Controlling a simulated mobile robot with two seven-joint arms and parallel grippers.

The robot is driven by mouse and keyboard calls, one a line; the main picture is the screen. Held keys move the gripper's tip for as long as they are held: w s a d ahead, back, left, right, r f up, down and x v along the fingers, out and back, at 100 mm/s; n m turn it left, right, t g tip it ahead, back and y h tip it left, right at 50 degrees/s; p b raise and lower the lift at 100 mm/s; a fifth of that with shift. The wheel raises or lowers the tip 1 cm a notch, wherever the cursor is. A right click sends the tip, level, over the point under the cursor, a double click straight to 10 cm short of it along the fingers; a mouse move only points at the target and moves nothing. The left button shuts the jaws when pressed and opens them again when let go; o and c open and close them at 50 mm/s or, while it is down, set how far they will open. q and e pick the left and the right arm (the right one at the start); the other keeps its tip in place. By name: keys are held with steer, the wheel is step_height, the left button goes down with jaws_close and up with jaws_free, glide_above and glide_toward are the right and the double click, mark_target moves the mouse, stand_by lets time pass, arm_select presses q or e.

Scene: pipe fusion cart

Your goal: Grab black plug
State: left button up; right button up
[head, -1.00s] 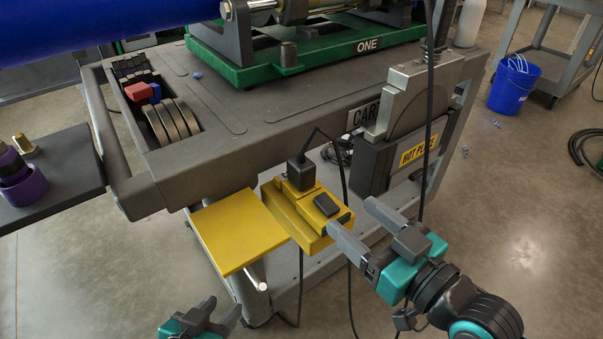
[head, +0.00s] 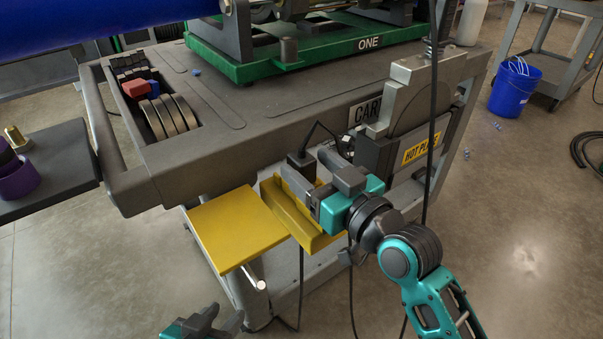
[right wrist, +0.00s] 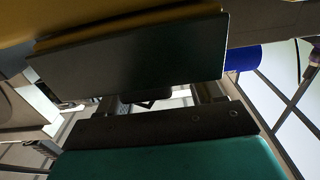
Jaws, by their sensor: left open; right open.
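The black plug (head: 300,161) stands in the top of the yellow box (head: 318,236) on the cart's side, with its black cord looping up behind it. My right gripper (head: 304,163) is open, its two fingertips on either side of the plug in the head view. I cannot tell whether they touch it. The right wrist view shows its fingers (right wrist: 165,95) apart behind a large dark face that hides most of the plug area. My left gripper (head: 226,318) is open and empty at the bottom edge, away from the plug.
A yellow shelf (head: 238,228) lies left of the box. The hot plate unit (head: 412,148) stands close on the right, with a black cable hanging in front of it. The cart top (head: 240,125) is above and behind. Open floor lies right.

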steer(key=shift+w+a, duration=0.45)
steer(key=shift+w, duration=0.15)
steer(key=shift+c, duration=0.5)
steer(key=c, duration=1)
